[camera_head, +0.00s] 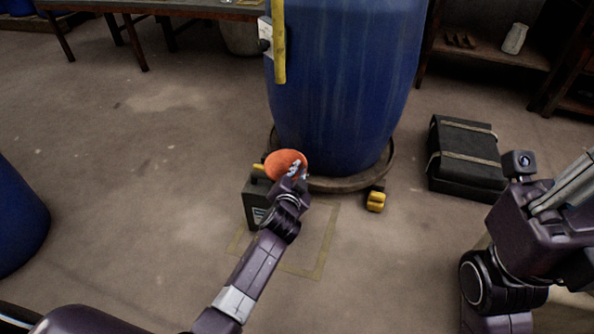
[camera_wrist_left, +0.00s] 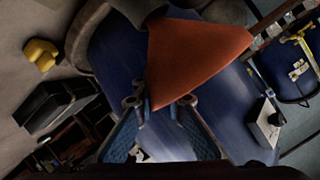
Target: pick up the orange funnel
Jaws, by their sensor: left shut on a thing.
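The orange funnel (camera_head: 285,163) is at the end of my left arm, in front of the large blue vat (camera_head: 345,80) and over a grey box (camera_head: 255,205). My left gripper (camera_head: 293,174) is shut on it. In the left wrist view the funnel (camera_wrist_left: 195,55) fills the upper middle, with its narrower end down between the two fingers of the left gripper (camera_wrist_left: 160,104). I cannot tell in the head view whether the funnel touches the box. My right arm shows at the right edge, but its gripper fingers are not visible.
The vat stands on a round wheeled dolly (camera_head: 345,184) with a yellow caster (camera_head: 376,201). A black case (camera_head: 465,155) lies on the floor to the right. Another blue vat (camera_head: 18,220) is at the left edge. A table (camera_head: 180,8) stands behind.

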